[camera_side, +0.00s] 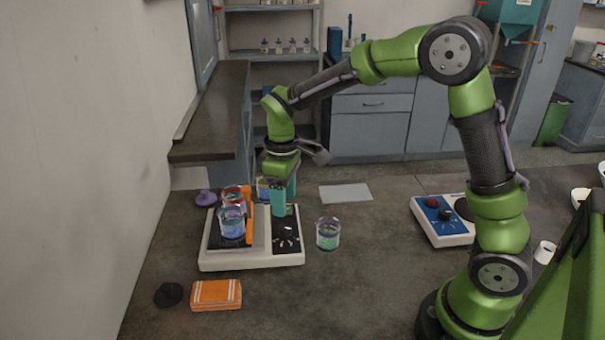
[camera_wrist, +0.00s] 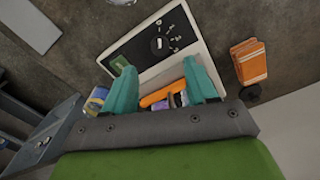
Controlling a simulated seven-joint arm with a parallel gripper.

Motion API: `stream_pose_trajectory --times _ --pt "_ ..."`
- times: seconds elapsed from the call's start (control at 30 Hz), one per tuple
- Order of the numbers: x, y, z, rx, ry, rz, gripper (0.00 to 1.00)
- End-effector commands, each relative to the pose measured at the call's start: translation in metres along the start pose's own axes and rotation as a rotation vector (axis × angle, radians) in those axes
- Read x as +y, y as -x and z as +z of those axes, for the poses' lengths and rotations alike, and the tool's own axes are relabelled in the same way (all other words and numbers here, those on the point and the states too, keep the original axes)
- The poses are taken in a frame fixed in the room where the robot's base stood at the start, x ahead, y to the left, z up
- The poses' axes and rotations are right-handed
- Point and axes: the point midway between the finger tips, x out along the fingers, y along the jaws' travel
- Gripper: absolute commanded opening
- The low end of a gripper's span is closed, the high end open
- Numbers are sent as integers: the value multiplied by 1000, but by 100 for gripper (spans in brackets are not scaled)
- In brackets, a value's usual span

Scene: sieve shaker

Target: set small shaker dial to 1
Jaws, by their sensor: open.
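A white shaker (camera_side: 250,262) stands on the bench at the left in the side view. Its black control panel (camera_side: 287,232) carries a round dial, and beakers stand on its platform. In the wrist view the dial (camera_wrist: 160,43) shows with white marks beside it; its setting is too small to read. My gripper (camera_side: 283,198) has teal fingers and points down over the back part of the shaker, near the panel. In the wrist view my gripper (camera_wrist: 156,74) is open, fingers well apart, and the dial lies beyond the fingertips, apart from them.
A beaker with green contents (camera_side: 328,234) stands just right of the shaker. Beakers (camera_side: 232,222) and an orange bar are on the platform. An orange striped block (camera_side: 216,295) and a black disc (camera_side: 168,294) lie in front. A blue-panelled device (camera_side: 440,218) stands farther right.

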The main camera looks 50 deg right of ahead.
Motion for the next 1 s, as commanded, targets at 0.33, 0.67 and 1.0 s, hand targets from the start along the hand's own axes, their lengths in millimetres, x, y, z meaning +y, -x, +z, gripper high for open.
stream_pose_trajectory --times 0.33,0.67,1.0 --pt "0 -64 0 -2 0 0 57" --pt "0 -79 0 1 -1 0 57" --pt "0 -78 0 1 -1 0 28"
